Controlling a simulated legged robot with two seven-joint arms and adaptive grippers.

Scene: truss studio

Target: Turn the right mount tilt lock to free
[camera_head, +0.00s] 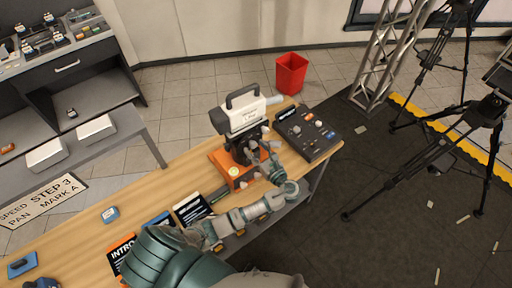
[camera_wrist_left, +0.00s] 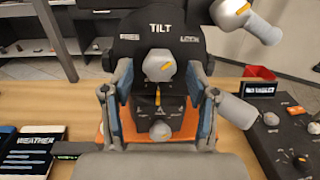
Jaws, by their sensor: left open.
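The mount (camera_head: 232,166) has an orange base and carries a white camera (camera_head: 245,113) on the wooden table. In the left wrist view, its dark upper plate (camera_wrist_left: 158,22) reads TILT, with a label on the left that looks like FREE and LOCK on the right. The pale tilt lock knob (camera_wrist_left: 165,69) sits below, its orange mark slanting up toward the LOCK side. My left gripper (camera_wrist_left: 160,88) is open, one finger on each side of the knob, with no clear contact. It also shows at the mount in the head view (camera_head: 265,165). My right gripper is not in view.
A dark control box (camera_head: 308,131) with knobs stands right of the mount. Another pale knob (camera_wrist_left: 160,131) sits below the tilt knob. Several cards, including INTRO (camera_head: 121,250), lie on the table (camera_head: 150,205). A red bin (camera_head: 291,73) and tripods stand beyond.

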